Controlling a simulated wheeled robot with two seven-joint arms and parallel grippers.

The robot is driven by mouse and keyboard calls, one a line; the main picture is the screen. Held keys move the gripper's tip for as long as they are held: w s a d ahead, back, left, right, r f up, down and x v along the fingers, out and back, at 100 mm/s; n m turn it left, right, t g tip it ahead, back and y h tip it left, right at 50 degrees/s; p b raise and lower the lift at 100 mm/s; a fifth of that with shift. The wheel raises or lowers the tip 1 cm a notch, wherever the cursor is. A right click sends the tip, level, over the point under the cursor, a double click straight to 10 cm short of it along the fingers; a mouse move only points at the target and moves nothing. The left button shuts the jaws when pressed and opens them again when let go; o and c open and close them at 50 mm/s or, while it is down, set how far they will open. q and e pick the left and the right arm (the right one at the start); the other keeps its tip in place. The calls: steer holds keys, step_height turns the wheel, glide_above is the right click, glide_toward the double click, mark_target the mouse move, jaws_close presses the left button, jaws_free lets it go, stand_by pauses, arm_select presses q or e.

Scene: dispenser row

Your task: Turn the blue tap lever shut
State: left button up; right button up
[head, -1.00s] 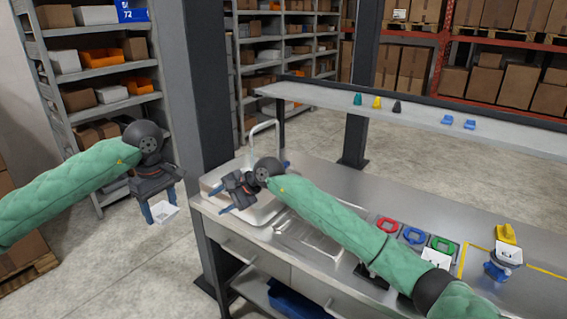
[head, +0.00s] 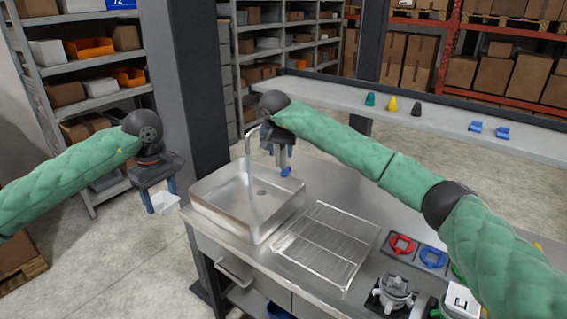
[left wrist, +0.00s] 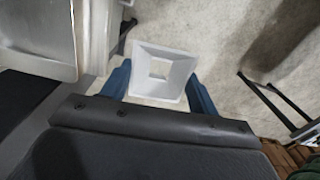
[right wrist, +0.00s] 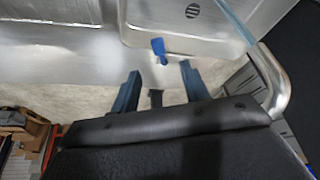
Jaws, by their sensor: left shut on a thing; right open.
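The blue tap lever (head: 286,172) is at the back right of the sink, beside the tap spout (head: 254,130). In the right wrist view the lever (right wrist: 158,47) stands just beyond my fingertips. My right gripper (head: 282,158) is open, its fingers (right wrist: 157,82) either side of the lever's line but apart from it. A bluish water stream (head: 249,175) falls from the spout into the sink; it also shows in the right wrist view (right wrist: 238,28). My left gripper (head: 160,190) is shut on a white square hollow piece (left wrist: 143,62), held off the bench's left side.
The steel sink (head: 215,215) is set in the bench, with a wire drainer (head: 325,245) beside it. Red (head: 402,244) and blue (head: 432,258) rings sit on dark pads at right. A raised shelf (head: 350,108) runs behind the bench; a dark post (head: 185,110) stands at left.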

mark_target(285, 172)
steer(key=p+x, duration=0.1)
steer(key=x, duration=0.2)
steer(key=p+x, duration=0.1)
steer(key=x, duration=0.2)
steer(key=p+x, duration=0.2)
steer(key=x, duration=0.1)
steer(key=shift+w+d+r, duration=0.15)
steer(key=shift+w+d, duration=0.05)
steer(key=shift+d, duration=0.1)
steer(key=shift+w+f+p, duration=0.15)
steer(key=shift+f+p, duration=0.2)
steer(key=shift+f, duration=0.35)
steer(key=shift+w+f, duration=0.3)
steer(key=shift+f, duration=0.2)
steer(key=shift+s+d+r, duration=0.1)
jaws_close()
